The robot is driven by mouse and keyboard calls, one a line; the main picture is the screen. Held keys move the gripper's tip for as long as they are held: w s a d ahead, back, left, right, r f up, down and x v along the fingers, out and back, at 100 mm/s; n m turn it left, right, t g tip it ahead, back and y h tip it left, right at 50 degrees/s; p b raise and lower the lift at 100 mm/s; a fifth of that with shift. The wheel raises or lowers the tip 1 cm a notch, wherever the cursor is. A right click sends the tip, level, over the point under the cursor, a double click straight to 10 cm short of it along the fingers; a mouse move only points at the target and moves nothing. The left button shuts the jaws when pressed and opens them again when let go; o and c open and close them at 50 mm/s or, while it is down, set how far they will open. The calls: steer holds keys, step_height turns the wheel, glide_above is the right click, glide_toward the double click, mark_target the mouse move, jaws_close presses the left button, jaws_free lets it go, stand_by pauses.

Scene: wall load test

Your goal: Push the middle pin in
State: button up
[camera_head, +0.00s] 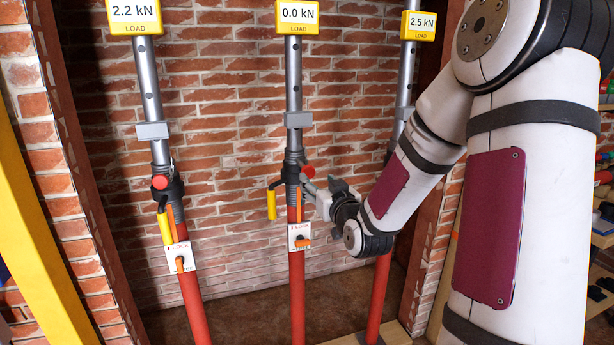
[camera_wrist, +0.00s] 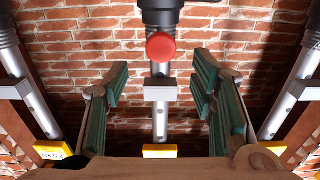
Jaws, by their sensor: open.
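The middle prop, a grey tube over a red tube (camera_head: 296,290), stands upright with a display (camera_head: 298,17) reading 0.0 kN. Its pin has a round red head (camera_head: 308,171) that sticks out to the right of the dark collar. The red head also shows in the wrist view (camera_wrist: 160,46), top centre, below the dark collar. My gripper (camera_head: 315,187) is just right of the collar, close to the pin head. In the wrist view its two green-padded fingers (camera_wrist: 160,85) are spread apart with nothing between them. I cannot tell whether it touches the pin.
The left prop's display (camera_head: 134,17) reads 2.2 kN and the right one's (camera_head: 418,25) reads 2.5 kN. A yellow handle (camera_head: 271,205) hangs left of the middle collar. A lock plate (camera_head: 299,236) with an orange lever sits below. A brick wall (camera_head: 230,120) stands behind.

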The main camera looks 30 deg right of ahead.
mark_target(309, 172)
steer(key=x, duration=0.8)
steer(key=shift+w, duration=0.2)
